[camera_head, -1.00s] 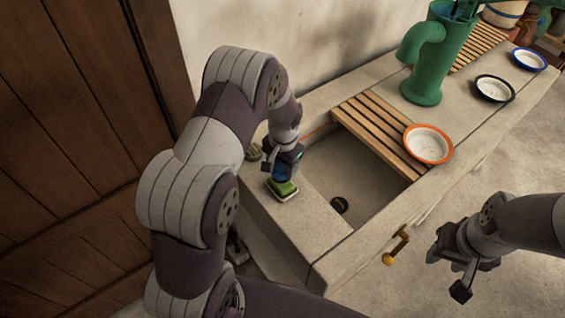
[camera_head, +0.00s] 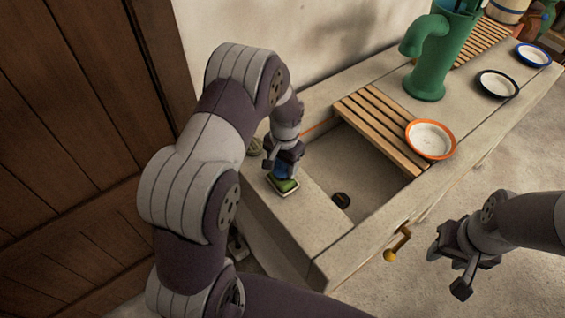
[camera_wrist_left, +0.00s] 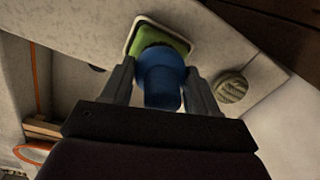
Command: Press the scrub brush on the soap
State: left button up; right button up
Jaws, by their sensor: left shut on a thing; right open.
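The blue scrub brush (camera_wrist_left: 160,82) is held between the fingers of my left gripper (camera_head: 283,163). It also shows as a small blue patch in the head view (camera_head: 284,173). The green soap (camera_wrist_left: 168,38) sits in a pale dish (camera_wrist_left: 131,37) on the stone counter left of the basin. In the wrist view the brush overlaps the soap's near edge; its lower end is hidden, so I cannot tell how firmly they touch. My right gripper (camera_head: 450,272) is open and empty, in front of the counter.
A round greenish object (camera_wrist_left: 230,87) lies on the counter near the soap. The basin (camera_head: 345,175) has a slatted wooden rack (camera_head: 380,125) and an orange-rimmed bowl (camera_head: 431,139) at its right. A green pump (camera_head: 430,65) stands behind. A brass tap handle (camera_head: 398,245) protrudes in front.

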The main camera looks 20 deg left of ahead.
pick_arm(q)
jog(key=shift+f, duration=0.45)
dwell(1.1)
notch_tip(320, 180, up, 7)
jog(key=p, duration=0.5)
jog(key=shift+p, duration=0.4)
